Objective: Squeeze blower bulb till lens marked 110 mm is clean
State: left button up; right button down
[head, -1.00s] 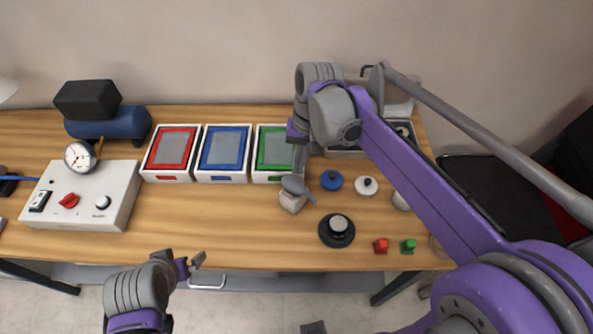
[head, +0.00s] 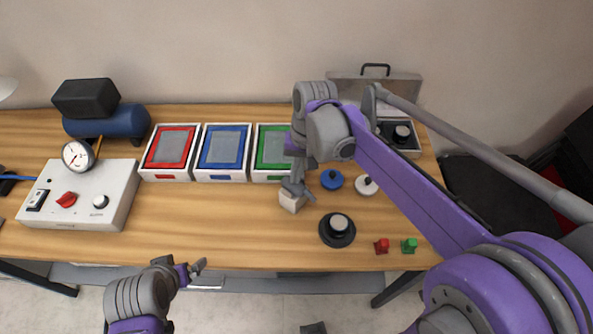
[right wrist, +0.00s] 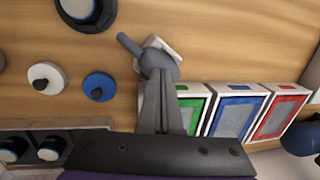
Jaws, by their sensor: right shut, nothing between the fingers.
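A grey blower bulb (right wrist: 158,62) with a short nozzle sits on a small pale block (head: 292,201) near the table's middle. My right gripper (right wrist: 161,122) is shut and empty, its fingertips right at the bulb; contact cannot be told. It also shows in the head view (head: 301,170), partly hidden by my arm. A black round mount with a grey-topped lens (head: 338,226) stands to the bulb's right, nearer the front edge. No 110 mm marking is readable. My left gripper (head: 195,269) hangs before the table's front edge; its opening is unclear.
Blue (head: 331,179) and white (head: 365,185) knobbed discs lie right of the bulb. Red (head: 381,246) and green (head: 409,245) pieces lie near the front. Red, blue and green framed trays (head: 222,152) stand behind. An open case (head: 411,152) holds dark round parts. A control box (head: 85,195) stands left.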

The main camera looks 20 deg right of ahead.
jog(key=shift+s+f, duration=0.1)
jog(key=shift+f, duration=0.1)
jog(key=r, duration=0.1)
jog(key=r+p, duration=0.1)
jog(key=r, duration=0.1)
jog(key=r+p, duration=0.1)
jog(key=r, duration=0.1)
jog(key=shift+w+d+r, duration=0.25)
jog(key=shift+d, duration=0.15)
pick_arm(q)
jog(key=r, duration=0.1)
jog(key=w+r, duration=0.1)
jog(key=r, duration=0.1)
jog(key=shift+d+r, duration=0.15)
jog(key=shift+d, duration=0.05)
pick_arm(e)
notch_tip(320, 180, up, 9)
jog(key=d, duration=0.1)
jog(key=shift+w+d+f, duration=0.2)
jog(key=shift+d, duration=0.1)
